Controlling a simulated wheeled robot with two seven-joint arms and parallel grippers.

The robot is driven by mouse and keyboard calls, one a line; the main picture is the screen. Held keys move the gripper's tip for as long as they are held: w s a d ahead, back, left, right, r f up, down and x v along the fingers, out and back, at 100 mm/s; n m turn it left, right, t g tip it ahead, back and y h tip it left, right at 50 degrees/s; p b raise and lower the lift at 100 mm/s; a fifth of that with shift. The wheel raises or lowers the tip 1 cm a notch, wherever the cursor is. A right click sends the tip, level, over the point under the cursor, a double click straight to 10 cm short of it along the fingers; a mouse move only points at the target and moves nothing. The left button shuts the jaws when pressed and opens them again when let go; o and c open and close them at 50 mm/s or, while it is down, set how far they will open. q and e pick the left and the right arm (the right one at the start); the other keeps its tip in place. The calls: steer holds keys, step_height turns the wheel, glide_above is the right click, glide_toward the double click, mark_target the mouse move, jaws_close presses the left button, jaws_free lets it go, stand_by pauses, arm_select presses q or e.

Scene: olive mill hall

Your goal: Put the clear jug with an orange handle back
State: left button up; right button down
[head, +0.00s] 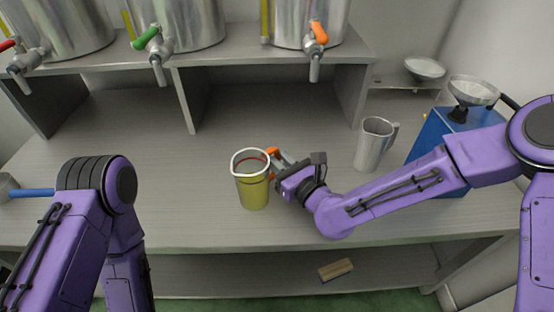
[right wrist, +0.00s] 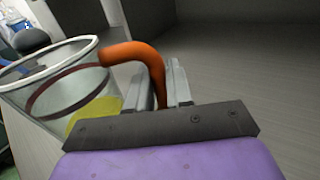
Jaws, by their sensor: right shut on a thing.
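The clear jug (head: 252,182) with an orange handle stands on the counter, in the middle of the head view. It holds yellow-green liquid and has a dark red band inside near the top. My right gripper (head: 281,169) is at the jug's right side, shut on its orange handle. In the right wrist view the orange handle (right wrist: 140,55) runs down between the two fingers (right wrist: 165,88), and the jug (right wrist: 60,90) is at the left. Whether the jug's base touches the counter is hard to tell. My left arm is at the left; its gripper is not in view.
Steel tanks with red, green (head: 147,38) and orange (head: 319,32) taps stand on a raised shelf (head: 230,52) behind. A metal jug (head: 374,144) and a blue scale (head: 428,135) stand to the right. The counter left of the clear jug is free. A wooden block (head: 336,269) lies on the lower shelf.

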steer(key=shift+f, duration=0.15)
steer(key=c, duration=1)
jaws_free()
